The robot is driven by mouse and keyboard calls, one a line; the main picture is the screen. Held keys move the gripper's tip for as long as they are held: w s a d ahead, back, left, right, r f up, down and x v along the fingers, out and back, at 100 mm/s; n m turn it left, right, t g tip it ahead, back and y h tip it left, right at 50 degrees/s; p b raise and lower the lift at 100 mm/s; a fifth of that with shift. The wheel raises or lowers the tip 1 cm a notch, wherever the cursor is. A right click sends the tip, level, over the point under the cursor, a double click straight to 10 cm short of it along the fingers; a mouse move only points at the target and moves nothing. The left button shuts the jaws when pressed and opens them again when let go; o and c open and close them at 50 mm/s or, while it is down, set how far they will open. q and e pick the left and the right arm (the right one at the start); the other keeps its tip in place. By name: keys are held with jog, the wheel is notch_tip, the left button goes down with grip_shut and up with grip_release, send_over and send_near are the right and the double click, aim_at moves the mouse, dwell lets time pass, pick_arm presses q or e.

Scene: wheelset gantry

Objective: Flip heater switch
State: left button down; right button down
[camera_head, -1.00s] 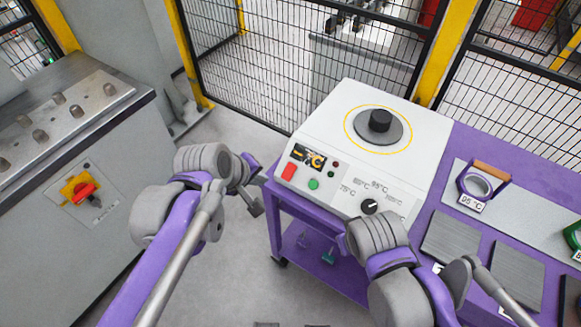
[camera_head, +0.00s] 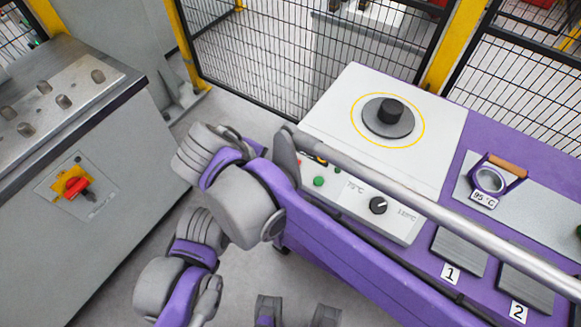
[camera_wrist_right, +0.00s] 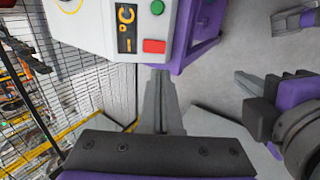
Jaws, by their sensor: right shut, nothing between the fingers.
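The white heater (camera_head: 430,110) stands on a purple cart, with a round plate on top. Its front panel has a green button (camera_head: 319,181) and a black dial (camera_head: 378,205). In the right wrist view I see the red switch (camera_wrist_right: 154,46) beside the °C display (camera_wrist_right: 126,28) and the green button. My right gripper (camera_wrist_right: 160,73) is shut and empty, its tips close to the red switch; contact cannot be told. Part of my left gripper (camera_wrist_right: 250,82) shows right of it; its opening is unclear.
A ring holder marked 95 °C (camera_head: 490,180) and two numbered plates (camera_head: 459,250) lie on the cart's right side. A grey cabinet with a red rotary switch (camera_head: 76,187) stands left. Mesh fencing (camera_head: 250,60) runs behind. Floor shows between cabinet and cart.

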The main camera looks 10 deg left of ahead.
aim_at(293, 168)
jog(key=b+x, duration=0.1)
jog(key=x, duration=1.3)
jog(key=shift+f+t+b, duration=0.4)
jog(key=shift+b, duration=0.1)
jog(key=shift+s+r, duration=0.15)
jog(key=shift+w+r+p, duration=0.25)
jog(key=shift+r+p, duration=0.45)
jog(key=shift+r, duration=0.1)
